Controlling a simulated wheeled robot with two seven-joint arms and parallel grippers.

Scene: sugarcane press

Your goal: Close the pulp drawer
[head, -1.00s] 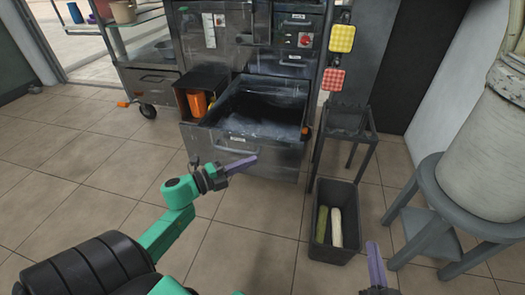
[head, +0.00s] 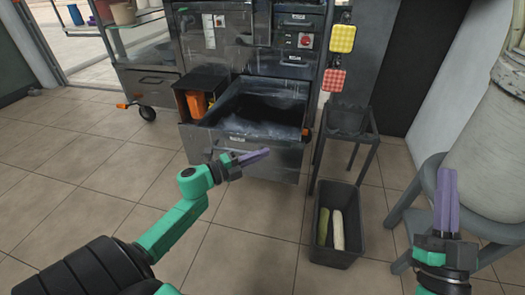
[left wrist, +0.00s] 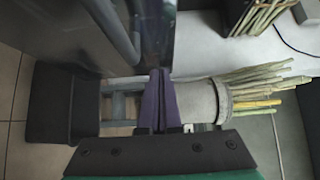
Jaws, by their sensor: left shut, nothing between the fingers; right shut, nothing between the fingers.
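My right gripper (head: 446,185) is shut and empty, pointing up at the lower right, well away from the drawer.
A dark bin (head: 320,240) with two cane pieces stands on the floor right of the drawer. A stool (head: 410,225) carries a large pale container (head: 480,150). A small dark stand (head: 345,125) is beside the cabinet. An open box (head: 202,85) is left of the drawer. Front-left floor is clear.

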